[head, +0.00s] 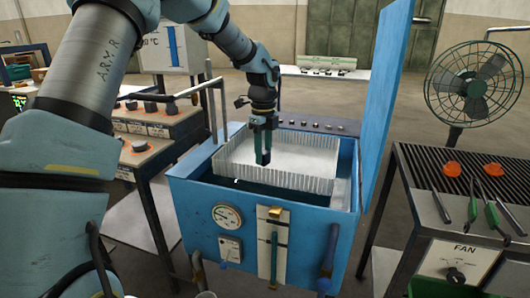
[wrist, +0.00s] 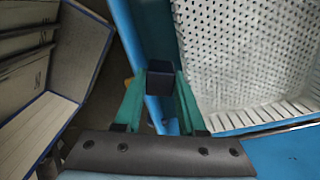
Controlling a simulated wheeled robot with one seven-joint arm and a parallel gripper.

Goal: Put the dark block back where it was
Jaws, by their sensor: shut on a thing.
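My gripper (head: 263,145) has green fingers and points down at the blue tank in the head view. In the wrist view, its fingers (wrist: 160,92) are shut on the dark block (wrist: 160,78), a small near-black cube at the fingertips. The block (head: 264,158) shows only as a small dark shape in the head view. In the wrist view, the block overlaps the tank's blue rim, with the white perforated basket to the right. The block's height above the rim is hard to tell.
The blue tank (head: 190,208) holds the white basket (head: 235,178); its raised lid (head: 382,85) stands at right. Orange pieces (head: 493,169) and tongs lie on the right-hand rack, near a fan (head: 475,85).

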